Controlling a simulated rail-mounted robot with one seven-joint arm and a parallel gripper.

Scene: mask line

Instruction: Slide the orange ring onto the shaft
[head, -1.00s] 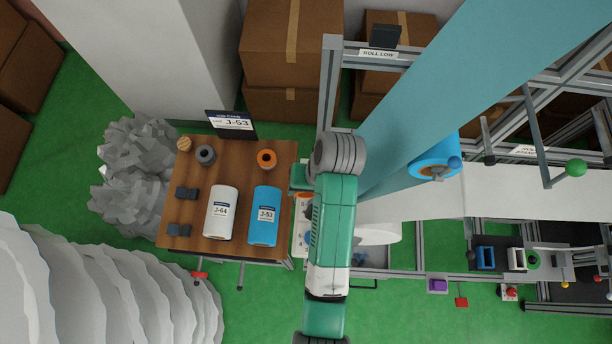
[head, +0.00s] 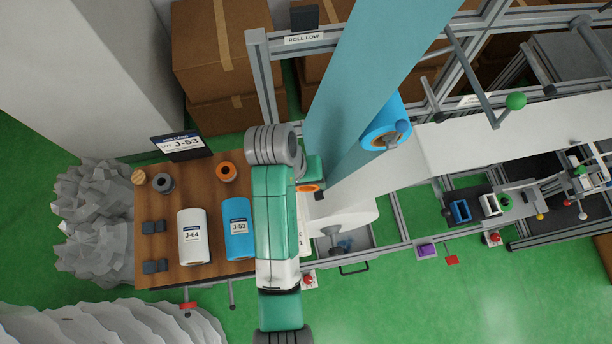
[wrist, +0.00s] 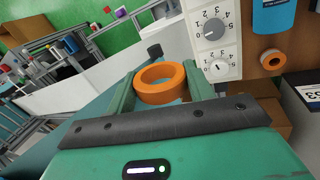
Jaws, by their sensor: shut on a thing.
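My gripper (wrist: 158,88) is shut on an orange ring (wrist: 165,98) in the wrist view. The ring sits between the two green fingers with its opening facing up in the picture. In the head view the held orange ring (head: 308,188) shows just right of my arm, beside the white roll (head: 345,215); my gripper is partly hidden there. A dark round stub (wrist: 154,50) shows beyond the ring in the wrist view, apart from it; I cannot tell whether it is the shaft.
A second orange ring (head: 227,171) lies on the wooden table (head: 205,168) with a white roll (head: 194,238) and a blue roll (head: 236,230). A white dial panel (wrist: 212,38) stands close to the held ring. A teal web (head: 370,75) runs past my gripper.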

